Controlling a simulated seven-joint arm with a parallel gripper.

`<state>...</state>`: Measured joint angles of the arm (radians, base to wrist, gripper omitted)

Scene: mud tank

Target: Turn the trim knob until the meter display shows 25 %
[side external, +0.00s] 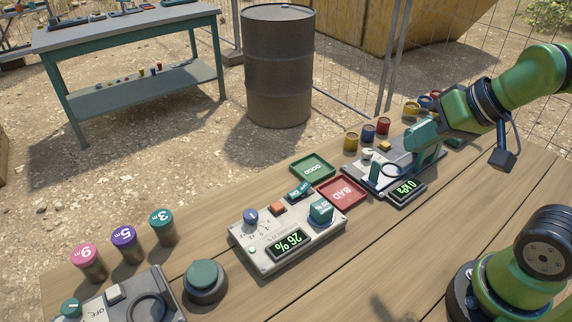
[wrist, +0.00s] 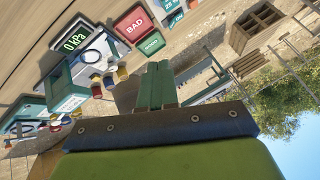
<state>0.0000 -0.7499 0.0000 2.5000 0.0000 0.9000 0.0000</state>
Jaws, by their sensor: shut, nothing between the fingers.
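The meter box (side external: 262,255) is a pale unit on the wooden table in the side external view. Its display (side external: 291,244) reads 26 %, upside down in this view. A blue knob (side external: 251,216) with marks around it and a larger teal knob (side external: 321,211) are on its top; I cannot read which is the trim knob. My gripper (side external: 414,168) is up and to the right of the meter box, over the 0 kPa unit, apart from both knobs. In the wrist view its green fingers (wrist: 157,85) are together and empty.
A green GOOD tray (side external: 312,169) and a red BAD tray (side external: 342,192) lie between the meter box and the kPa unit (side external: 375,177). A teal push button (side external: 205,280) and several numbered cylinders (side external: 125,243) stand to the left.

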